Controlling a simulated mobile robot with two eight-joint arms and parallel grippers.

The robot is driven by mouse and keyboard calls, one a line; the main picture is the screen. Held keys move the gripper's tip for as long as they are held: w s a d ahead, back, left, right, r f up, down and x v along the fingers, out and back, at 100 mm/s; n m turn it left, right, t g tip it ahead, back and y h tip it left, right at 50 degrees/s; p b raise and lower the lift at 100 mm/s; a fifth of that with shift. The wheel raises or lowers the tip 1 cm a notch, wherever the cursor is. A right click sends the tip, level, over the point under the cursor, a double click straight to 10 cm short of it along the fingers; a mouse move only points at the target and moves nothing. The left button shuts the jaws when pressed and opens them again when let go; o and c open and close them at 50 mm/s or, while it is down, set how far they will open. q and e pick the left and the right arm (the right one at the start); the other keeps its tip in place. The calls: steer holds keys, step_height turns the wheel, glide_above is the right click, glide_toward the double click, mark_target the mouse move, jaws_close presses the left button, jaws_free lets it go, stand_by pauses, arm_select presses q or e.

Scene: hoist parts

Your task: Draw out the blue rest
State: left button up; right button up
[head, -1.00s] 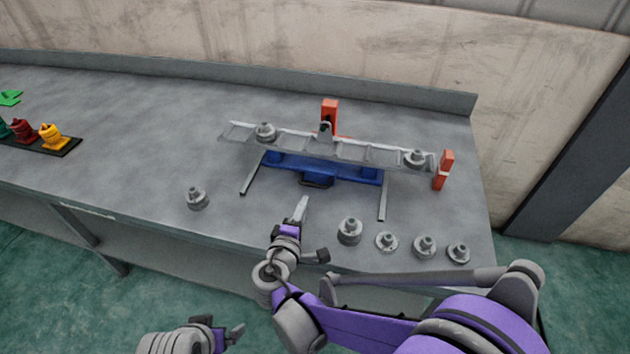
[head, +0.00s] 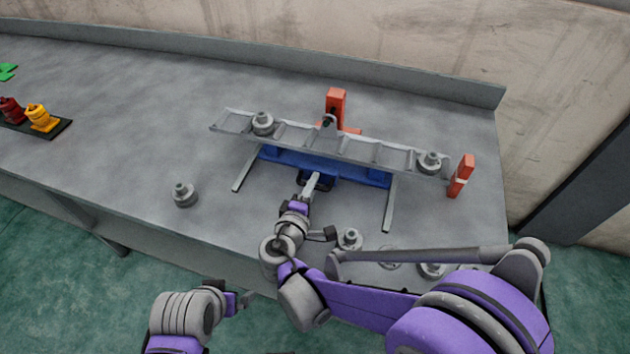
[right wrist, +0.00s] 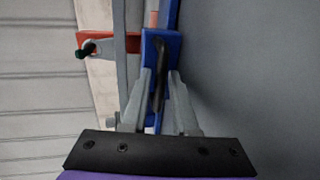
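The blue rest (head: 345,172) lies on the bench under a long grey ladder-like beam (head: 350,148), with a dark handle on its front side. My right gripper (head: 312,182) reaches over the bench to this handle. In the right wrist view, the fingers of my right gripper (right wrist: 160,85) stand apart on either side of the dark handle, with the blue rest (right wrist: 151,40) just beyond. The head view does not show the gap between them. My left gripper (head: 246,298) is low in front of the bench, away from the rest; its finger gap is unclear.
The beam carries a grey weight (head: 262,123) at its left and another (head: 430,162) at its right. A red post (head: 336,103) stands behind it and a red block (head: 461,175) at its right end. Loose weights lie on the bench's front, one (head: 185,195) to the left.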

steer(key=shift+s, duration=0.1)
jaws_close()
stand_by(1.2)
